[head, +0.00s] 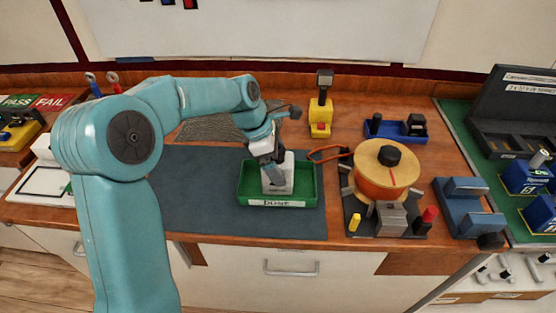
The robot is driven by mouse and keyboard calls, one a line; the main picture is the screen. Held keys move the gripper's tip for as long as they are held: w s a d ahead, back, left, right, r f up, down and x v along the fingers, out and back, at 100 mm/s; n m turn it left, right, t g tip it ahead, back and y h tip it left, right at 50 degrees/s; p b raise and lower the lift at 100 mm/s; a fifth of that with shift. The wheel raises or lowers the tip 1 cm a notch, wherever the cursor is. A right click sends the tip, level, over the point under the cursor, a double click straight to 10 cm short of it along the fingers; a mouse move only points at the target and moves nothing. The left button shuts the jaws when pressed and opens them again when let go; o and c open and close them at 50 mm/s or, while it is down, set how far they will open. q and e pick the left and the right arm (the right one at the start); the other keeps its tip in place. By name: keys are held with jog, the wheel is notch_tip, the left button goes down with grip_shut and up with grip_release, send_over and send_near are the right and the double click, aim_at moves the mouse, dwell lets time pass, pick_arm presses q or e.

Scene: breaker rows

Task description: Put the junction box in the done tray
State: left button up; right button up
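The green done tray (308,190), with a "DONE" label on its front, sits at the right end of the dark mat. A pale grey-white box (284,180), which looks like the junction box, stands upright inside the tray near its middle. My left gripper (272,178) points down into the tray at the box, its fingers overlapping the box in the picture. I cannot tell whether the fingers grip it or are apart from it. The gripper and wrist hide part of the box. My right gripper is not in view.
A round orange-and-wood reel (384,172) on a dark base stands right of the tray. Behind are a yellow device (320,118) and a blue tray (396,128). A blue stand (464,205) is farther right. The mat (205,205) left of the done tray is clear.

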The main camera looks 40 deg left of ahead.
pick_arm(q)
jog(key=shift+r, duration=0.1)
jog(key=p+v, duration=0.1)
jog(key=v, duration=1.1)
jog(key=shift+r, duration=0.15)
jog(key=shift+s, duration=0.1)
